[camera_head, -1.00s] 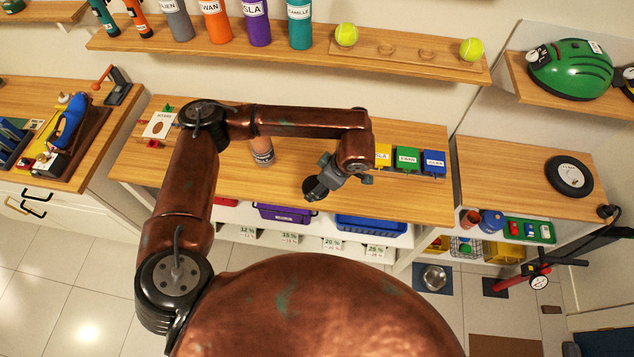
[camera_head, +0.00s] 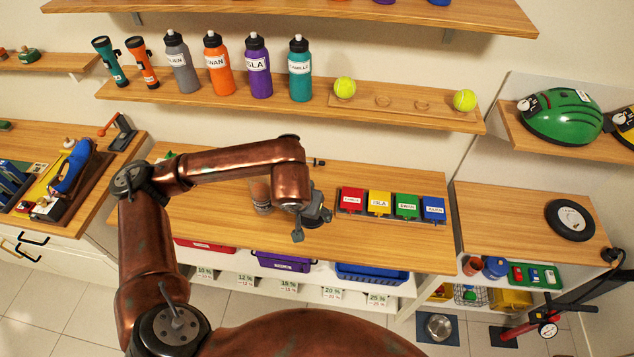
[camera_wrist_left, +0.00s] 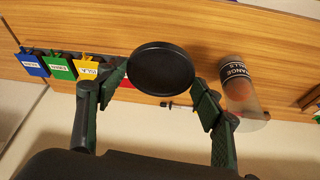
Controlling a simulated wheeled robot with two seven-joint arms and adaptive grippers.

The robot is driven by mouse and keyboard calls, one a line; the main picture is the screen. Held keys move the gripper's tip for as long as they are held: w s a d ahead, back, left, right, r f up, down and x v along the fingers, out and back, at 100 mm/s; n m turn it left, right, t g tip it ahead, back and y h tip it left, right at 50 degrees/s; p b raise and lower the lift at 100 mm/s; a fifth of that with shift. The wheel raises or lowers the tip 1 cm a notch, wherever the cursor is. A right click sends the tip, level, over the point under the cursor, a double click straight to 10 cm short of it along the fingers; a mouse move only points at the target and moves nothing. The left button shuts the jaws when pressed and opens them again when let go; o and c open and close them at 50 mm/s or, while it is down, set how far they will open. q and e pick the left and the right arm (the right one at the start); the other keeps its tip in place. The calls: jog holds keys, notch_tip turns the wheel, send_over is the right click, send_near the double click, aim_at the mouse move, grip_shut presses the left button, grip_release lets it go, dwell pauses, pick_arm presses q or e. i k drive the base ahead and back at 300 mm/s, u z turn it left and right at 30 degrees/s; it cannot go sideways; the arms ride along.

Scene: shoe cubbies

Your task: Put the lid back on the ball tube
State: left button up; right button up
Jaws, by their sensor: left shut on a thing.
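The ball tube (camera_head: 261,196) is a clear cylinder with a dark label band, standing on the wooden counter and partly hidden behind my left arm in the head view. In the left wrist view the tube (camera_wrist_left: 237,72) is to the right, with an orange ball showing inside. My left gripper (camera_head: 311,224) is above the counter, right of the tube. In the left wrist view the left gripper (camera_wrist_left: 160,98) is shut on the round black lid (camera_wrist_left: 160,68), which is apart from the tube. My right gripper is not in view.
Small red, yellow, green and blue labelled boxes (camera_head: 379,203) stand on the counter right of the gripper. Bottles and tennis balls (camera_head: 344,87) stand on the shelf (camera_head: 250,108) above.

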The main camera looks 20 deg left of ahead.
aim_at(259, 186)
jog(key=z, duration=2)
jog(key=k, duration=1.95)
jog(key=u, duration=1.85)
